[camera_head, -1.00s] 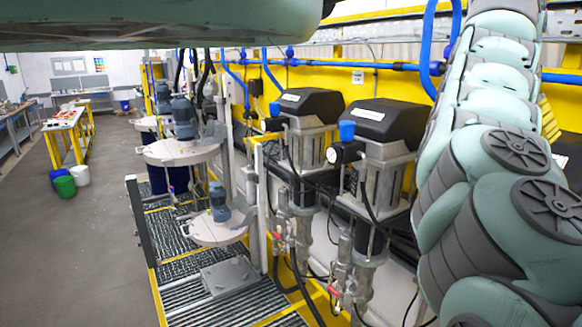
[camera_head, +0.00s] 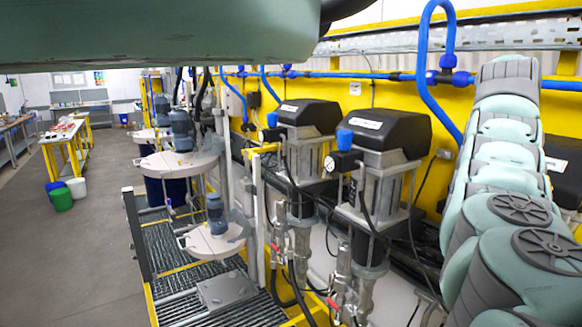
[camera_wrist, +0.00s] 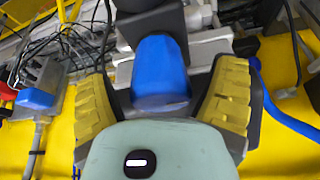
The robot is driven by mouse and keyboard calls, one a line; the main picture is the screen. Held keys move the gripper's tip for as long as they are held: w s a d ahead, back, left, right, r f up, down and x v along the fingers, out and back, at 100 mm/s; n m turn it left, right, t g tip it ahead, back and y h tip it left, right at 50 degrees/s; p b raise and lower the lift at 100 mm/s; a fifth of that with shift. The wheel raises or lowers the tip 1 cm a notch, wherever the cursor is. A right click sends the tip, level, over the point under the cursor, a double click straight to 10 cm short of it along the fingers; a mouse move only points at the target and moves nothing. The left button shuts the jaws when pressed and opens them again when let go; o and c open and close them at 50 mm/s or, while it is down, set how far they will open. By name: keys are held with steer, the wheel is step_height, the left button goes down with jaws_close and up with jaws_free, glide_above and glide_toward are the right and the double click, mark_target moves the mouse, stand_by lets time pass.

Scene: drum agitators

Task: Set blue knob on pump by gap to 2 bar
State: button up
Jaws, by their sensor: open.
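My gripper (camera_wrist: 163,78) is open in the wrist view, its yellow-padded fingers on either side of a blue knob (camera_wrist: 160,68). I cannot tell whether the fingers touch it. The gripper does not show in the head view. There, a dark-topped pump (camera_head: 385,130) in the middle right carries a blue knob (camera_head: 345,138) above a small black gauge (camera_head: 343,162). A second pump (camera_head: 308,113) behind it has its own blue knob (camera_head: 272,119). I cannot tell which pump's knob is in the wrist view. The gauge reading is too small to read.
A yellow wall with a blue pipe (camera_head: 440,50) runs behind the pumps. Drum lids with agitators (camera_head: 212,240) stand left of them beside a metal plate (camera_head: 227,289) on grating. My arm fills the right side and top. The grey floor at left is mostly clear.

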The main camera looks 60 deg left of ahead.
steer(key=shift+f, duration=0.1)
steer(key=shift+c, duration=0.3)
steer(key=c, duration=1.2)
